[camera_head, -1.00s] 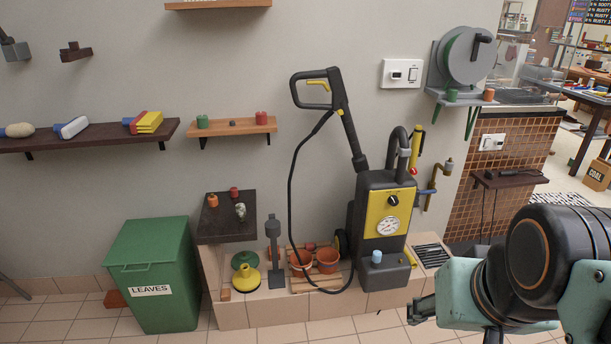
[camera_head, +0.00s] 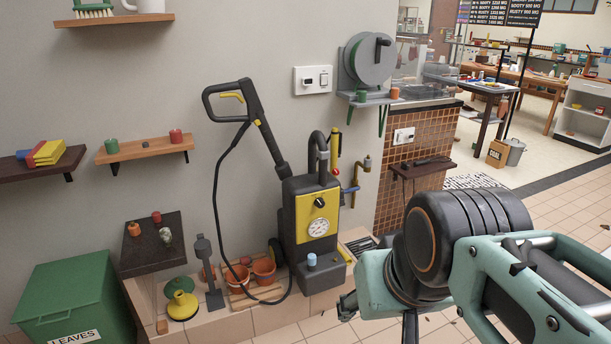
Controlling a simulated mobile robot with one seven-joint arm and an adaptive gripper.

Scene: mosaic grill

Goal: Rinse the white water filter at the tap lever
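A brass tap on a blue pipe (camera_head: 356,181) is fixed to the wall just right of the yellow and black pressure washer (camera_head: 315,225). Its lever is too small to make out. I cannot identify the white water filter for certain. A small pale blue cylinder (camera_head: 312,260) stands on the washer's front base, and a small greyish-white object (camera_head: 165,236) sits on the dark low stand at left. My gripper (camera_head: 347,306) is at the lower middle, in front of the washer and apart from it. Its dark fingers show only partly, so its opening and any held thing are unclear.
A drain grate (camera_head: 362,245) lies in the tiled ledge below the tap. A green bin (camera_head: 75,290) is at lower left. Tiled floor (camera_head: 560,200) is open at right.

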